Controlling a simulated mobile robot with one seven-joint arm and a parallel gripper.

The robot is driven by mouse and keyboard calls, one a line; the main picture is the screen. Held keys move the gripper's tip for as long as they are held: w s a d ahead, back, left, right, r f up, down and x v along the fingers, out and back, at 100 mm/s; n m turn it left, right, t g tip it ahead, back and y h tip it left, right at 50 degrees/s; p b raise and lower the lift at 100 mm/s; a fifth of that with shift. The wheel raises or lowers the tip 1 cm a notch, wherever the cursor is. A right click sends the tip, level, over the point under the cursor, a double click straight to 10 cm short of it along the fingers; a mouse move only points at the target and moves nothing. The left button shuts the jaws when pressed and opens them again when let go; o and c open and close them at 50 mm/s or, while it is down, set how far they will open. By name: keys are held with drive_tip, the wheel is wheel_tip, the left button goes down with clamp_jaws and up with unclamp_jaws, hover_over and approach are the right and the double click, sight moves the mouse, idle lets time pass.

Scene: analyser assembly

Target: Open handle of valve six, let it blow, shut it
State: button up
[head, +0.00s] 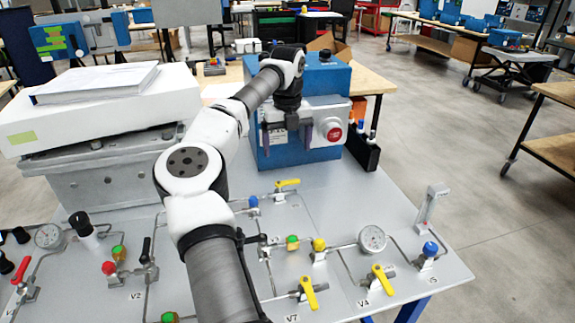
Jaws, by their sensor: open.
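My arm reaches from the bottom over the grey panel (330,215) towards the blue unit at the back. My gripper (287,138) is open and empty in front of that unit's grey face, above the panel. A valve with a yellow handle (288,183) sits on the panel below my gripper, its handle lying roughly left to right. Two more yellow handles, beside V7 (308,292) and V4 (383,279), stand nearer the front. A red handle (20,270) and a black handle (146,250) are at the left. I cannot read a label for valve six; my arm hides part of the panel.
The blue unit (330,80) with a red button (335,134) stands behind my gripper. A white box (100,105) with papers is at the left. Gauges (372,239), thin pipes and coloured knobs rise from the panel. Open floor (440,130) lies to the right.

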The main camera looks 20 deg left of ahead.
drive_tip(key=shift+r, duration=1.8)
idle(6.2)
